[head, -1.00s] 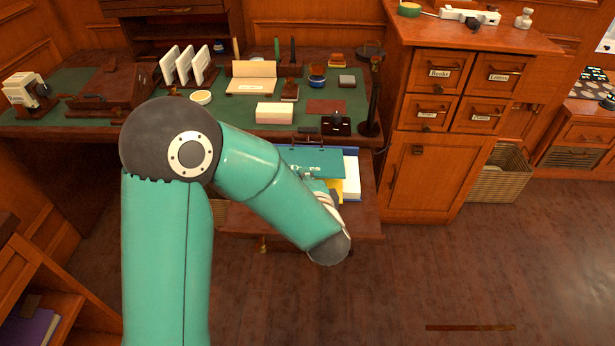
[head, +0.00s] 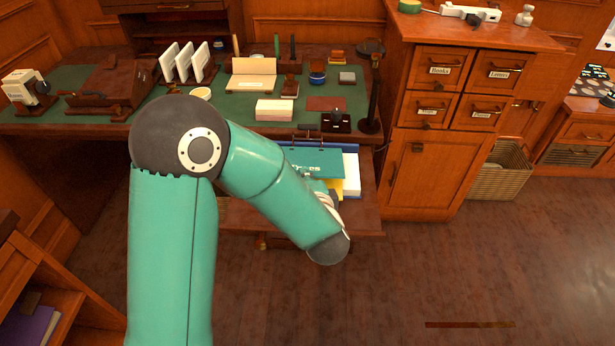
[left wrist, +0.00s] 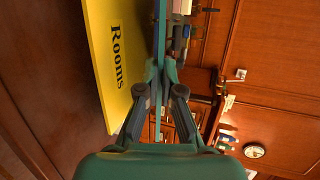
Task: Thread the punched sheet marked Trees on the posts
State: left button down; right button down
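A teal punched sheet (head: 318,162) stands over an open blue binder (head: 352,148) on the pulled-out shelf below the desk. Its printed word is too small to read in the head view. Dark posts (head: 306,129) show just behind its top edge; I cannot tell whether they pass through its holes. In the left wrist view my left gripper (left wrist: 160,68) is closed on the teal sheet, seen edge-on (left wrist: 161,40). A yellow sheet marked Rooms (left wrist: 112,60) lies to its left, apart from the fingers. My right gripper is not in view.
White pages (head: 351,177) lie in the binder's right side. The desk (head: 225,110) behind holds a cream card stack (head: 274,110), a black punch-like block (head: 336,122) and a dark lamp stand (head: 371,100). A drawer cabinet (head: 430,170) stands close on the right.

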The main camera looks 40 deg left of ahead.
pick_arm(q)
jog(key=c, duration=1.2)
grip_release()
jog(key=shift+c, duration=0.2)
jog(key=shift+s+d, duration=0.1)
jog(key=shift+s, duration=0.05)
jog(key=shift+s+d+p, duration=0.15)
jog(key=shift+s+d, duration=0.25)
jog(key=shift+s, duration=0.25)
jog(key=shift+s+d+p, duration=0.15)
jog(key=shift+s+d, duration=0.25)
jog(key=shift+s, duration=0.3)
jog(key=shift+s+d+p, duration=0.15)
jog(key=shift+s+d, duration=0.25)
jog(key=shift+s, duration=0.25)
jog(key=shift+s, duration=0.1)
